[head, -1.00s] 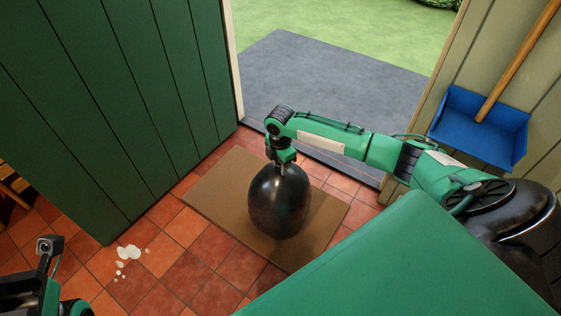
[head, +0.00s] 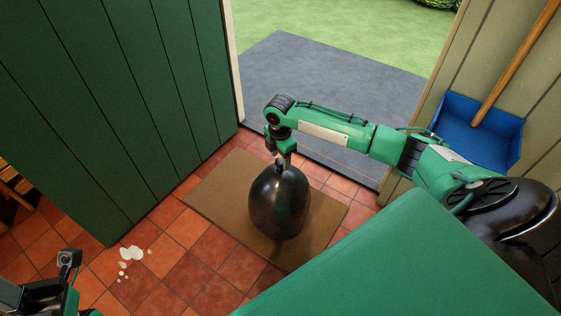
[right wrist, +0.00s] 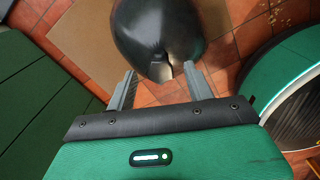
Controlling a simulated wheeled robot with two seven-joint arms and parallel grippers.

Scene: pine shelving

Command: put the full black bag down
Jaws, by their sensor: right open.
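The full black bag (head: 278,205), dark, shiny and rounded, stands upright on the brown doormat (head: 225,195) on the floor. My right gripper (head: 286,160) is just above the bag's top. In the right wrist view my right gripper (right wrist: 160,80) is open. Its two grey fingers stand either side of the bag's narrow neck, with a gap on both sides; the bag (right wrist: 155,30) fills the top middle of that view. Part of my left arm shows at the lower left of the head view, but its fingers cannot be made out.
A green plank wall (head: 110,110) stands on the left. The open doorway leads to a grey slab (head: 330,85) and grass. A blue dustpan (head: 475,135) with a wooden handle is at the right wall. White splotches (head: 130,255) lie on the red tiles (head: 185,240).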

